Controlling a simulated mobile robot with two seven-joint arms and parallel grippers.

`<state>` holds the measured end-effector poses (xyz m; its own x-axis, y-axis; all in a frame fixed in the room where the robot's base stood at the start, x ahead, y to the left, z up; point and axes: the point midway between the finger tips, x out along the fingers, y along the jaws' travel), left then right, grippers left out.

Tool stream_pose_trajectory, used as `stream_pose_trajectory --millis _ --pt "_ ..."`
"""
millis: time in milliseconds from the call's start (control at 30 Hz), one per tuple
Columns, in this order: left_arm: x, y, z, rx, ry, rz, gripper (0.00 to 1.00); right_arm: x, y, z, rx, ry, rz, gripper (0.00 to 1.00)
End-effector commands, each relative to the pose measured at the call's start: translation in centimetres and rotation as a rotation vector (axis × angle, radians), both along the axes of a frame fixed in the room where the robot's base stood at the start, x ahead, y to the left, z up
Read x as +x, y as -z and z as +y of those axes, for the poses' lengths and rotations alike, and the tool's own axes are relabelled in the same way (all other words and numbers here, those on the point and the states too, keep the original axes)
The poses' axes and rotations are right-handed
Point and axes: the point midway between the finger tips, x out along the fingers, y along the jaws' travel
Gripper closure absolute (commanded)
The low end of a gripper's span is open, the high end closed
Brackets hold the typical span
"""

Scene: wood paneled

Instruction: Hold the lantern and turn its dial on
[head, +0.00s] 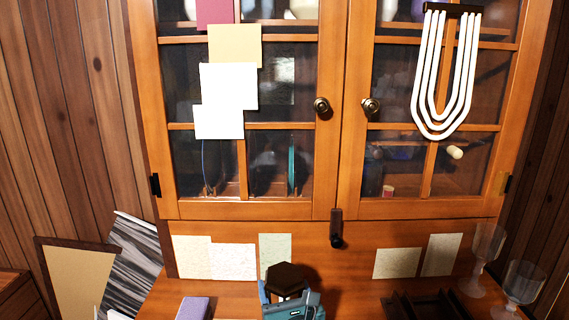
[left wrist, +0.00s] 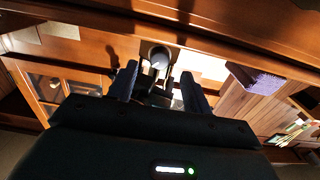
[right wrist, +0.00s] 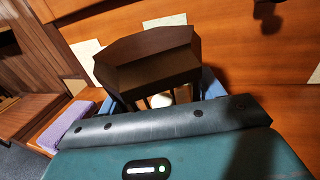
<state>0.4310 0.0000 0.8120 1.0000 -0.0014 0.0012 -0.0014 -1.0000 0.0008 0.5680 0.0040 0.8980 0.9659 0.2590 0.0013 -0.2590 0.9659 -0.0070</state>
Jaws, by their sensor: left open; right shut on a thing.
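The lantern (head: 285,273) has a dark brown hexagonal cap and stands upright at the bottom middle of the head view. My right gripper (head: 290,296) is shut on it. In the right wrist view the lantern's cap (right wrist: 150,65) fills the middle, with a small pale part below it. The blue fingers are mostly hidden behind the cap. My left gripper (left wrist: 161,88) is open in the left wrist view. A dark part with a round pale grey end (left wrist: 159,58) shows between and beyond its fingers; I cannot tell whether this is the dial. The left gripper does not show in the head view.
A wooden cabinet (head: 341,180) with glass doors stands behind the desk. A purple block (head: 193,308) lies left of the lantern. A dark tray (head: 425,305) and clear goblets (head: 523,284) are to the right. Paper notes (head: 232,261) are on the back panel.

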Motion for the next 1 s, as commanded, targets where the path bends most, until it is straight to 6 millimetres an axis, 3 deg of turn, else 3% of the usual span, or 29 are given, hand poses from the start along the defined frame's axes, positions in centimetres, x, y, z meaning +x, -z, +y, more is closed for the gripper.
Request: stream_pose_trajectory --millis 200,400,800,1000 --pt "3.2 -0.1 0.0 0.002 0.001 -0.003 0.50 0.0 0.5 -0.2 -0.006 0.004 0.009 0.56" --pt "4.9 0.0 0.0 0.001 0.001 -0.001 0.50 0.0 0.5 -0.2 -0.006 0.004 0.008 0.56" --pt "5.4 0.0 0.0 0.001 0.000 0.000 0.50 0.0 0.4 -0.2 -0.006 0.004 0.008 0.56" --pt "5.4 0.0 0.0 0.001 0.000 0.000 0.66 0.0 0.4 -0.2 -0.006 0.004 0.008 0.56"
